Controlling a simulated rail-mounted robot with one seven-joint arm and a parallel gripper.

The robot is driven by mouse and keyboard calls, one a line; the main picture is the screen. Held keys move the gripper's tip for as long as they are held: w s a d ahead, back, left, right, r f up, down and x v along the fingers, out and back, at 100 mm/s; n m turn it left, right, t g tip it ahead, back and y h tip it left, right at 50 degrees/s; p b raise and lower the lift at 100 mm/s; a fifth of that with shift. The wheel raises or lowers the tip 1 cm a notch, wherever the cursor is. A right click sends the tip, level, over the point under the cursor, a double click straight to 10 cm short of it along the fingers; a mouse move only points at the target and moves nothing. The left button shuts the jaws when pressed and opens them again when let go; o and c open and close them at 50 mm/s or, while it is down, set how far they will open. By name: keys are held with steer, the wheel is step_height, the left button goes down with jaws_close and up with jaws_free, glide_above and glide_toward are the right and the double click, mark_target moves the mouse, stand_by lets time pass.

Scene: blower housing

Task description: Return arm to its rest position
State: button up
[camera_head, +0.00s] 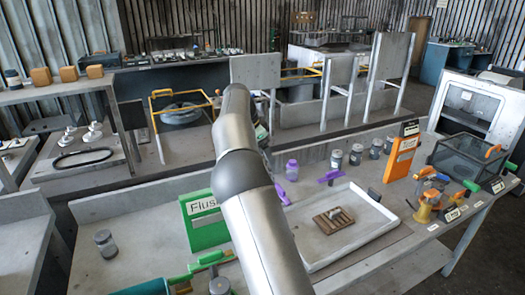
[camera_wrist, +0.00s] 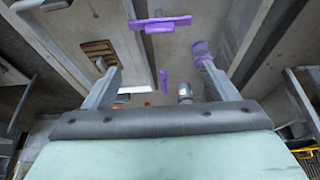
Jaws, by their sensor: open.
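My arm (camera_head: 250,190) rises through the middle of the head view; my gripper is hidden behind it there. In the wrist view my gripper (camera_wrist: 158,66) has its two fingers wide apart, with nothing held between them. Beyond the fingers are a purple T-shaped piece (camera_wrist: 160,22) and a smaller purple piece (camera_wrist: 163,82). A purple-topped jar (camera_wrist: 200,48) shows close by the right fingertip; I cannot tell the gap between them. In the head view the purple jar (camera_head: 292,170) stands upright on the bench, left of a purple piece (camera_head: 330,177).
A white tray (camera_head: 375,240) holds a wooden slatted block (camera_head: 334,220). An orange sign (camera_head: 403,157), a black mesh basket (camera_head: 468,158) and orange-green tools (camera_head: 432,200) are right. A green "Flush" sign (camera_head: 203,218) stands left of my arm. Upright panels (camera_head: 390,58) rise behind the bench.

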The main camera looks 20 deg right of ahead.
stand_by(0.3)
steer(key=s+a+f+n+y, duration=0.1)
steer(key=s+a+n, duration=0.3)
steer(key=s, duration=1)
steer(key=s+a+f+n+y, duration=0.2)
steer(key=s+a+f+n, duration=0.2)
steer(key=s, duration=1.1)
steer(key=s+a+f+n+y, duration=0.1)
steer(key=s+a+f+n, duration=0.2)
steer(key=s, duration=1.1)
steer(key=a+n, duration=0.3)
steer(key=n, duration=0.3)
steer(key=shift+s+y, duration=0.3)
steer(key=shift+s, duration=0.1)
steer(key=shift+w+d+r, duration=0.1)
